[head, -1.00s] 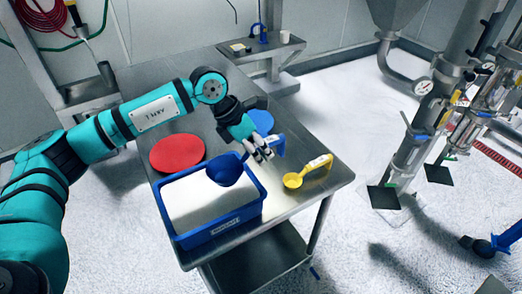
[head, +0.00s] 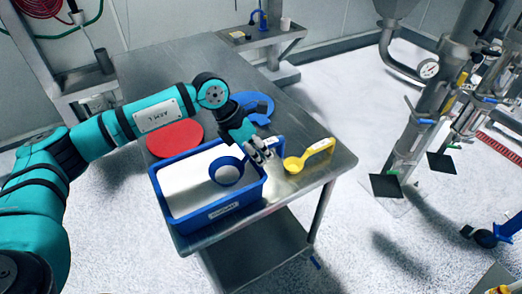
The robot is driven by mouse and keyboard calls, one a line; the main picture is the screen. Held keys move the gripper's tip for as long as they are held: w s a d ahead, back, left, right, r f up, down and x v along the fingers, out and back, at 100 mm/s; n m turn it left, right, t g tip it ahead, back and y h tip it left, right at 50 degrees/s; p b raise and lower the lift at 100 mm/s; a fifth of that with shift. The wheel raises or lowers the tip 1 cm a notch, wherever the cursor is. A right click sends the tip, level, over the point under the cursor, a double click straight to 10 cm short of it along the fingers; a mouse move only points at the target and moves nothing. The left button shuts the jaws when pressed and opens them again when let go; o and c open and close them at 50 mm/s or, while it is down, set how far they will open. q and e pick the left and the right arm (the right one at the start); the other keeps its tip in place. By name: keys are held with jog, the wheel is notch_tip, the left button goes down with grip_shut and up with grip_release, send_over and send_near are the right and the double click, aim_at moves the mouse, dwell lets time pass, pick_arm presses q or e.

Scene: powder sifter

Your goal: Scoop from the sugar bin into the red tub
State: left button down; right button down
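The blue bin (head: 212,215) holds white powder (head: 185,190) and stands at the table's front edge. My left gripper (head: 264,155) is shut on the handle of a blue scoop (head: 214,177) at the bin's right side. The scoop's round bowl is over or in the powder, and white shows inside its blue rim. I cannot tell how deep it sits. A flat red disc (head: 175,138), like a lid, lies behind the bin; I cannot make out a red tub. My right gripper is not in view.
A yellow scoop (head: 309,155) lies on the steel table (head: 175,75) right of the bin. A blue disc (head: 255,107) lies behind my gripper. A small side table (head: 265,40) stands at the back. Steel pipework (head: 425,120) stands to the right across open floor.

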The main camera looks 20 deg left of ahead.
pick_arm(q)
jog(key=shift+f, duration=0.7)
jog(key=shift+w+a+b, duration=0.65)
jog(key=shift+w+a, duration=1.35)
jog(key=shift+a, duration=0.3)
jog(key=shift+s+d+r+p, duration=0.5)
jog(key=shift+r+p, duration=0.25)
jog(key=shift+r, duration=0.55)
jog(key=shift+s+d+r+p, duration=0.55)
jog(key=shift+r+p, duration=0.25)
jog(key=shift+r, duration=0.45)
jog(key=shift+s+d+r+p, duration=0.35)
jog(key=shift+d+r+p, duration=0.35)
jog(key=shift+r, duration=0.6)
jog(key=shift+a, duration=0.1)
